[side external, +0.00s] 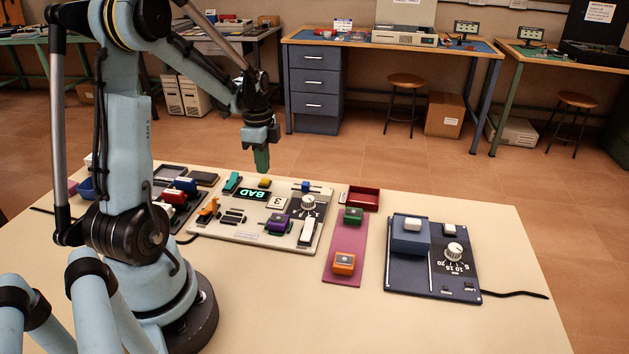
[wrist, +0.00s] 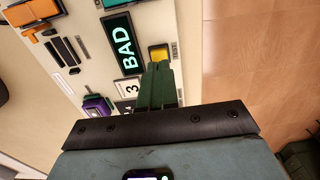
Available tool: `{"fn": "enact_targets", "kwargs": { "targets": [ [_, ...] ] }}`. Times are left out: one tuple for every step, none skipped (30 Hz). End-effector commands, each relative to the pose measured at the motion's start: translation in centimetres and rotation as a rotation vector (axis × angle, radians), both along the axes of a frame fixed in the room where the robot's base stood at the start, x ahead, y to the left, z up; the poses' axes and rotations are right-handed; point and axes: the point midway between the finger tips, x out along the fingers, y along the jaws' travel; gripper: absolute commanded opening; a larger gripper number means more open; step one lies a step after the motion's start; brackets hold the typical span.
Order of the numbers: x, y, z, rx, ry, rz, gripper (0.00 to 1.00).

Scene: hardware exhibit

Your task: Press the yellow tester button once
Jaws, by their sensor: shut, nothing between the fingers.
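The yellow tester button (side external: 264,183) is on the pale tester board (side external: 222,236), next to a display (side external: 254,194) that reads BAD in green letters. My gripper (side external: 262,171) points down with its green fingers shut and empty. In the side view its tips show just above the button. In the wrist view the button (wrist: 159,52) is right beyond the fingertips (wrist: 161,66), partly covered by them. A small gap seems to lie between tips and button, but I cannot tell its exact height.
The board also carries a purple block (side external: 278,223), a knob (side external: 308,202), a white rocker (side external: 307,231) and a teal part (side external: 232,181). A pink strip (side external: 346,238) and a dark blue panel (side external: 431,270) lie to the right. The table front is clear.

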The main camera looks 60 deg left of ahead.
Motion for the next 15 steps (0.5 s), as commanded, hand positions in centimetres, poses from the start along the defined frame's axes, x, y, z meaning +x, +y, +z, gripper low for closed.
{"fn": "enact_targets", "kwargs": {
  "targets": [
    [0.0,0.0,0.4,0.0,0.0,0.0,0.0],
    [0.0,0.0,0.7,0.0,0.0,0.0,0.0],
    [0.0,0.0,1.0,0.0,0.0,0.0,0.0],
    [0.0,0.0,1.3,0.0,0.0,0.0,0.0],
    [0.0,0.0,1.5,0.0,0.0,0.0,0.0],
    [0.0,0.0,1.8,0.0,0.0,0.0,0.0],
    [0.0,0.0,2.1,0.0,0.0,0.0,0.0],
    [0.0,0.0,2.3,0.0,0.0,0.0,0.0],
    [0.0,0.0,2.6,0.0,0.0,0.0,0.0],
    [0.0,0.0,2.9,0.0,0.0,0.0,0.0],
    [0.0,0.0,3.1,0.0,0.0,0.0,0.0],
    [0.0,0.0,3.4,0.0,0.0,0.0,0.0],
    [0.0,0.0,3.6,0.0,0.0,0.0,0.0],
    [0.0,0.0,3.8,0.0,0.0,0.0,0.0],
    [0.0,0.0,4.0,0.0,0.0,0.0,0.0]
  ]
}}
